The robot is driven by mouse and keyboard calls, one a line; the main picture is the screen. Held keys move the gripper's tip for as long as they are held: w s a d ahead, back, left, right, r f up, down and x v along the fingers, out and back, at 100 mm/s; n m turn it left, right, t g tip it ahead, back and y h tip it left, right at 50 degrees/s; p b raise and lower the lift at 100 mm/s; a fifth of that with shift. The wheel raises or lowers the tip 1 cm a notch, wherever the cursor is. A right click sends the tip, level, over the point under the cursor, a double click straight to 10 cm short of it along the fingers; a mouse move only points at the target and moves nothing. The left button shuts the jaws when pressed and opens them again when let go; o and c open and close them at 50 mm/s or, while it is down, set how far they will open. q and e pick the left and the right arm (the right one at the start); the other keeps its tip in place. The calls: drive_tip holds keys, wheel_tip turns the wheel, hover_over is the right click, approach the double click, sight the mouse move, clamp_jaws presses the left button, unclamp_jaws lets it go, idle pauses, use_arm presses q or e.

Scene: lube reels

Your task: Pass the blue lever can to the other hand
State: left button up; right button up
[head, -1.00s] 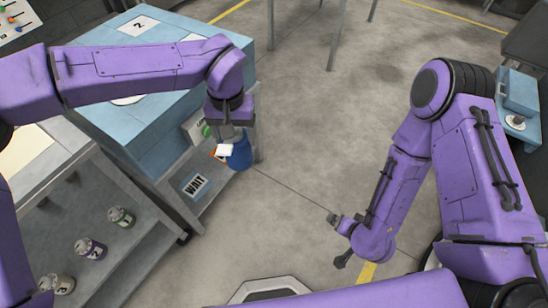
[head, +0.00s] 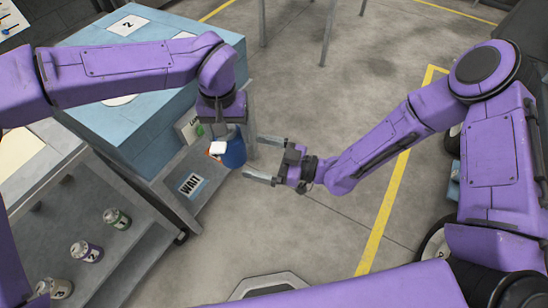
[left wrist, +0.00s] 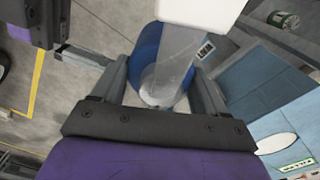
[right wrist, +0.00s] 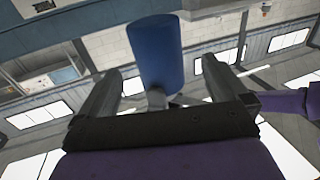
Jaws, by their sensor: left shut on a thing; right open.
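The blue lever can (head: 236,152) hangs in my left gripper (head: 222,132), whose two fingers are shut on its sides in the left wrist view (left wrist: 160,66). A white part and a greyish lever lie across the can's top there. My right gripper (head: 253,156) is open and empty just right of the can, fingers pointing at it. In the right wrist view, the blue can (right wrist: 157,55) lies between the two spread fingers, with clear gaps on both sides. Whether its fingertips reach past the can's near side, I cannot tell.
Several numbered small cans, one green-labelled (head: 117,218), stand on the grey shelf at lower left. Open floor lies under and right of the can.

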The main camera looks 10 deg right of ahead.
sight(229, 149)
drive_tip(key=x, duration=0.8)
drive_tip(key=shift+a, duration=0.15)
drive_tip(key=shift+c, duration=0.3)
drive_tip(key=c, duration=1)
use_arm(q)
drive_tip(key=o, duration=1.8)
use_arm(e)
drive_tip(key=shift+c, duration=1.3)
